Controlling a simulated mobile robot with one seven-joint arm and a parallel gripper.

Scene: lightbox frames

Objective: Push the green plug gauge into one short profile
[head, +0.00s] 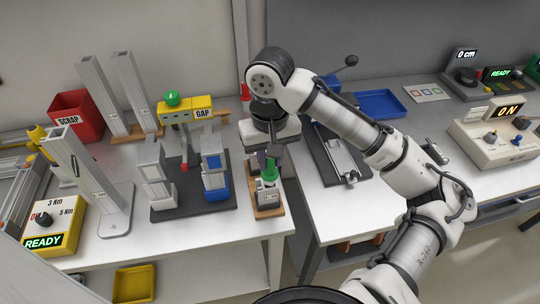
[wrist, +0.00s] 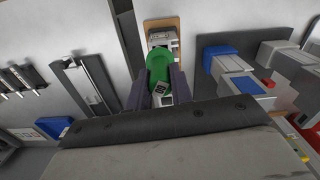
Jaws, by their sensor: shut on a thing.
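My gripper (head: 268,163) points down and is shut on the green plug gauge (head: 270,173). In the wrist view the gauge (wrist: 159,66) sits between the two dark fingers (wrist: 159,88), with a small dark label on it. Below it in the head view is a short grey profile (head: 268,198) standing on a wooden base (head: 266,212) near the table's front right edge. In the wrist view the profile (wrist: 163,37) shows just beyond the gauge. I cannot tell whether the gauge's lower end is inside the profile or only above it.
A dark mat (head: 222,203) with grey and blue blocks stands close left, behind it a yellow GAP device (head: 188,110). Tall profiles (head: 104,93) and a red SCRAP bin (head: 78,114) are farther left. A second table holds a blue tray (head: 380,104) and an ON box (head: 495,134).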

